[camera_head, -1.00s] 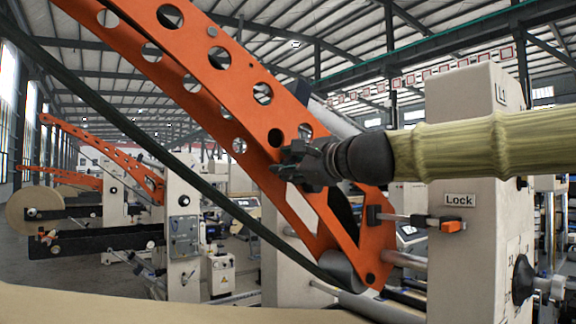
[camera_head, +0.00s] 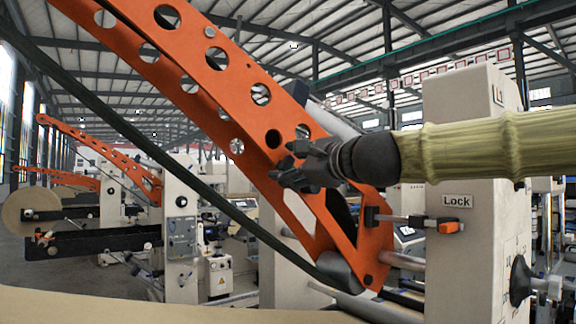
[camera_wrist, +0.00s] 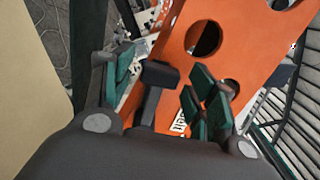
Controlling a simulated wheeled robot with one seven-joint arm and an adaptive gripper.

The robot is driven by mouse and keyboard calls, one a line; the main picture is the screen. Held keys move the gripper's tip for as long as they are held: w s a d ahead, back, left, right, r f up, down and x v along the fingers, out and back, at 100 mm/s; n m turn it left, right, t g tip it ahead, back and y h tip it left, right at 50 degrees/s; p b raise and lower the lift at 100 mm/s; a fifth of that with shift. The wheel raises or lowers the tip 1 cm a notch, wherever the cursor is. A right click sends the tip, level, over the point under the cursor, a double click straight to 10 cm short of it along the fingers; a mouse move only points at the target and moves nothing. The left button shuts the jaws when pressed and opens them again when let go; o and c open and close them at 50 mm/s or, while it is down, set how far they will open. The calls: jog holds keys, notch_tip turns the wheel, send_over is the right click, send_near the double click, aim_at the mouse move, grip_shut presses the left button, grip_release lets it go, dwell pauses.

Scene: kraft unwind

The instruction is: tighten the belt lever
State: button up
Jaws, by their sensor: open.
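My gripper (camera_head: 283,168) is open in front of the lower part of the perforated orange arm (camera_head: 235,88) in the head view. In the wrist view its two green-padded fingers stand apart over the orange arm (camera_wrist: 235,45). A dark lever with a blocky black head (camera_wrist: 160,74) shows between the fingers and looks like the belt lever. It is nearer the left finger in the picture, and I cannot tell whether they touch. A white label (camera_wrist: 180,124), partly hidden, lies behind the right finger. In the head view the gripper hides the lever.
An orange-tipped lever (camera_head: 450,227) sits below the "Lock" plate (camera_head: 457,201) on the pale machine column (camera_head: 465,265). A dark belt (camera_head: 165,158) runs diagonally at the left. A kraft-coloured sheet (camera_head: 150,308) covers the bottom left. Similar machines stand behind.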

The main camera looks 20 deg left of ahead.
jog(key=v, duration=1)
jog(key=shift+d, duration=0.35)
jog(key=shift+s, duration=0.15)
